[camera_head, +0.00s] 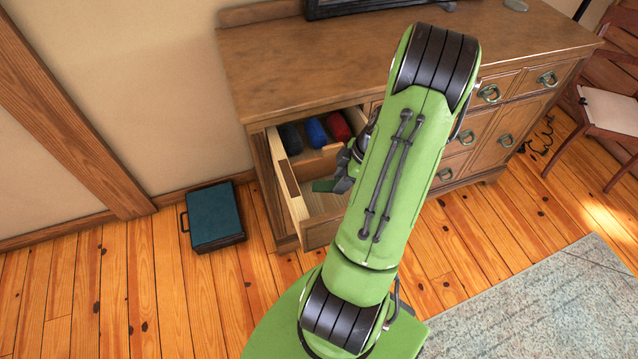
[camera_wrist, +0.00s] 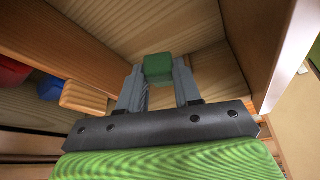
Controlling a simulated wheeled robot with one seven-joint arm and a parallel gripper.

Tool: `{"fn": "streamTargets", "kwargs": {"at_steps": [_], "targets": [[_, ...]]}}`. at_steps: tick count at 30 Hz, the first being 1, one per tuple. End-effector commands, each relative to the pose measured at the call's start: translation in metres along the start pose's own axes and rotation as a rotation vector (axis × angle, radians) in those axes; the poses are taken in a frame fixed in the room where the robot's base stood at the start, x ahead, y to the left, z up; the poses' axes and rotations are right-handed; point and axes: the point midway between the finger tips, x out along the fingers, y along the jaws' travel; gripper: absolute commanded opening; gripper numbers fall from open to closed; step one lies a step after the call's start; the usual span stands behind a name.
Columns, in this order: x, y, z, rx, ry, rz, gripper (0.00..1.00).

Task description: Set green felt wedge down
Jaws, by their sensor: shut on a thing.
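My gripper (camera_head: 342,180) is inside the open top-left drawer (camera_head: 296,206) of the wooden dresser. It is shut on the green felt wedge (camera_head: 323,186), which sticks out to its left. In the wrist view the wedge (camera_wrist: 158,66) sits between the two grey fingers (camera_wrist: 158,82), with bare wooden drawer floor and walls around it. It is over the front compartment, in front of a wooden divider. I cannot tell whether it touches the drawer floor. My arm hides the right part of the drawer.
The drawer's back compartment holds a dark roll (camera_head: 290,138), a blue roll (camera_head: 315,132) and a red roll (camera_head: 338,126). A teal case (camera_head: 214,215) lies on the floor at left. A chair (camera_head: 612,105) stands at right, and a grey rug (camera_head: 545,305) lies in front.

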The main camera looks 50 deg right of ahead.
Motion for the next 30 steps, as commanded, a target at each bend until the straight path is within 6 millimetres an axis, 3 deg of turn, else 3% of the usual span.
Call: {"fn": "streamTargets", "kwargs": {"at_steps": [1, 3, 12, 22, 23, 27, 30], "targets": [[0.015, -0.001, 0.006, 0.002, 0.002, -0.004, 0.04], [0.027, -0.001, 0.011, 0.003, 0.001, -0.003, 0.04], [0.068, 0.000, 0.027, 0.003, 0.001, -0.001, 0.04], [0.071, 0.000, 0.029, 0.001, -0.001, 0.001, 0.04], [0.070, 0.000, 0.029, 0.001, -0.001, 0.001, 0.36], [0.069, 0.000, 0.028, 0.002, 0.000, 0.001, 0.58], [0.069, 0.000, 0.028, 0.002, -0.001, 0.001, 0.59]]}}
